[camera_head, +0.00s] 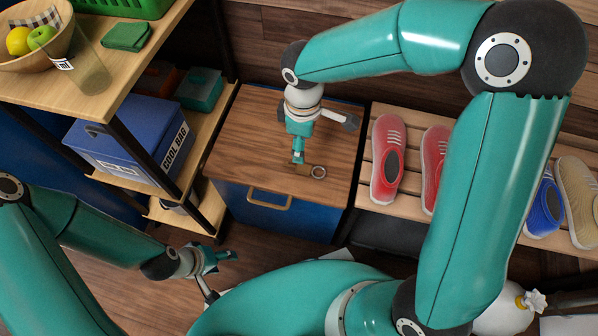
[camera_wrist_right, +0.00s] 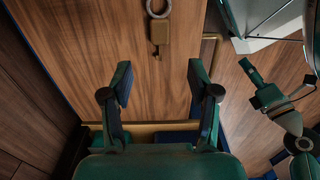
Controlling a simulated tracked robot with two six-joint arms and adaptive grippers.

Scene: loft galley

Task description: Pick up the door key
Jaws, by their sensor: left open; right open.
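The door key, a grey ring with a tan-brown fob, lies on the wooden top of the low blue cabinet (camera_head: 245,125). In the head view the key (camera_head: 309,171) lies just beside the fingertips of my right gripper (camera_head: 297,158), which points down over the cabinet. In the right wrist view the key (camera_wrist_right: 161,34) is at the top centre, beyond the two spread fingers of the right gripper (camera_wrist_right: 160,82). Nothing is between these fingers. My left gripper (camera_head: 222,259) is open and empty, low in front of the cabinet, away from the key.
Red shoes (camera_head: 387,160) and other shoes stand on a slatted rack (camera_head: 408,203) right of the cabinet. On the left, a shelf unit holds a blue cool bag box (camera_head: 127,140), a fruit bowl (camera_head: 66,45) and a clear glass (camera_head: 92,72). The cabinet top around the key is clear.

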